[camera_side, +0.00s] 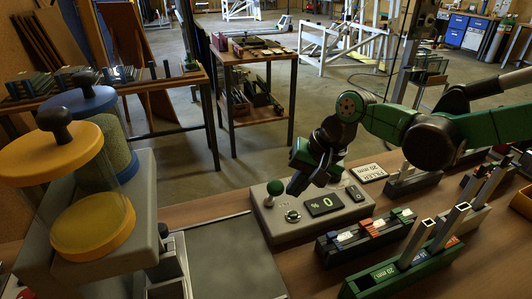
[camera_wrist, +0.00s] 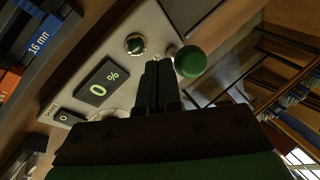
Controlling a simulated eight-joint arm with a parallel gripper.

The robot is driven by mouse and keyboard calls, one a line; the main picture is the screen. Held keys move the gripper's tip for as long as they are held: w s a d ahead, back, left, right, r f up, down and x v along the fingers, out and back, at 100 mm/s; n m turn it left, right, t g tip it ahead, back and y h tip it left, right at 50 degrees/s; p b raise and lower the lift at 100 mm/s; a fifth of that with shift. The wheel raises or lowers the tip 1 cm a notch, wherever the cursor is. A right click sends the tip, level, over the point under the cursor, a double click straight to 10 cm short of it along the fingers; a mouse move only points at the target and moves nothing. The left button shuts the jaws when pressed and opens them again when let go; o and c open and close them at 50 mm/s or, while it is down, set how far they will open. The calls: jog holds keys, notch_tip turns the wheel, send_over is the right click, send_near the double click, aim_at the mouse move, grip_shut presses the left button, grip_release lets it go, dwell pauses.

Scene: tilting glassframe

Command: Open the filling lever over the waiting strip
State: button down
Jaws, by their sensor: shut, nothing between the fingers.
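A green round knob (camera_side: 275,187) stands on the grey control box (camera_side: 262,222), and I take it for the filling lever. It also shows in the wrist view (camera_wrist: 190,61). My gripper (camera_side: 294,187) is shut and empty, pointing down over the box just right of the knob. In the wrist view its fingertips (camera_wrist: 157,68) appear close beside the knob; I cannot tell whether they touch it. The box's display (camera_side: 325,204) reads 0 %. I cannot tell which thing is the waiting strip.
A yellow-lidded clear hopper (camera_side: 52,157) and a blue-lidded one (camera_side: 118,150) stand at the left. A dark flat plate (camera_side: 235,262) lies before the box. A rack of coloured pieces (camera_side: 372,232) and a green holder with upright bars (camera_side: 405,268) stand at the right.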

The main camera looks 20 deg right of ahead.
jog(key=shift+w+r+g, duration=0.3)
jog(key=shift+w+g, duration=0.3)
jog(key=shift+g, duration=0.1)
jog(key=shift+w+r+g, duration=0.3)
jog(key=shift+w+g, duration=0.4)
jog(key=shift+w, duration=0.05)
jog(key=shift+w+r, duration=0.15)
jog(key=shift+w, duration=1.95)
jog(key=shift+r, duration=0.15)
jog(key=shift+r, duration=0.65)
